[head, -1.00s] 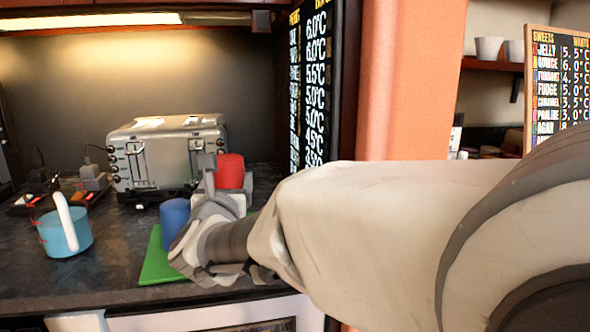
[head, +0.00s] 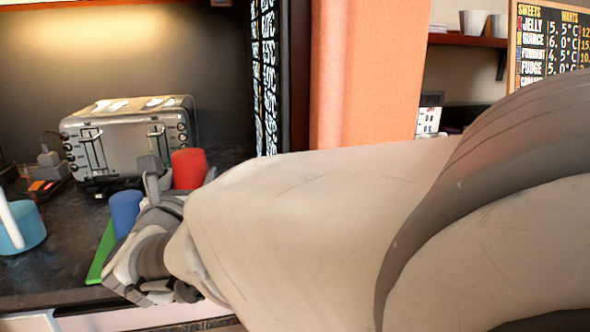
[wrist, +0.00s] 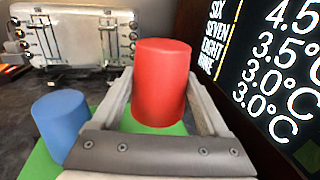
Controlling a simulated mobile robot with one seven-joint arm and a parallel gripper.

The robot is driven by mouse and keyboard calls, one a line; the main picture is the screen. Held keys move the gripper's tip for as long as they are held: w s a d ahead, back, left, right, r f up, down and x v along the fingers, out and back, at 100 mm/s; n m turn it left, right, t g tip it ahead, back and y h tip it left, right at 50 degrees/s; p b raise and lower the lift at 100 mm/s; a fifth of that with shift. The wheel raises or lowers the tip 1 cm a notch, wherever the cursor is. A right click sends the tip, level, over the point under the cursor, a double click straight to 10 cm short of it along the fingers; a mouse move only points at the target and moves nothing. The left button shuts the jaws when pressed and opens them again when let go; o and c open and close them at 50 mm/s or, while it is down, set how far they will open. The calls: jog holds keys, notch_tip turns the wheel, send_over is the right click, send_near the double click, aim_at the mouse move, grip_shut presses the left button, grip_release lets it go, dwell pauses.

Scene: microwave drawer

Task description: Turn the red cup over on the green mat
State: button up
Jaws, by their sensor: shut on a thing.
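The red cup (head: 188,168) is held between the two fingers of my gripper (wrist: 158,85). In the wrist view the red cup (wrist: 161,88) stands nearly upright, leaning slightly, and its upper end looks like a closed, flat face. Green mat (wrist: 172,128) shows below and behind it; I cannot tell whether the cup touches the mat. In the head view the green mat (head: 101,256) is mostly hidden by my wrist. A blue cup (head: 125,208) stands on the mat to the left; it also shows in the wrist view (wrist: 62,122) with a closed top.
A silver toaster (head: 130,140) stands behind the cups. A light blue mug (head: 24,228) with a white handle is at the far left. A dark menu board (wrist: 265,65) rises close on the right. Dark counter (head: 60,245) is clear left of the mat.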

jog(key=shift+f+b, duration=0.2)
jog(key=shift+b, duration=0.65)
notch_tip(320, 180, down, 2)
jog(key=b, duration=0.2)
jog(key=shift+b, duration=0.3)
jog(key=shift+f, duration=2.2)
jog(key=o, duration=1.3)
jog(key=shift+c, duration=0.2)
jog(key=shift+s, duration=0.15)
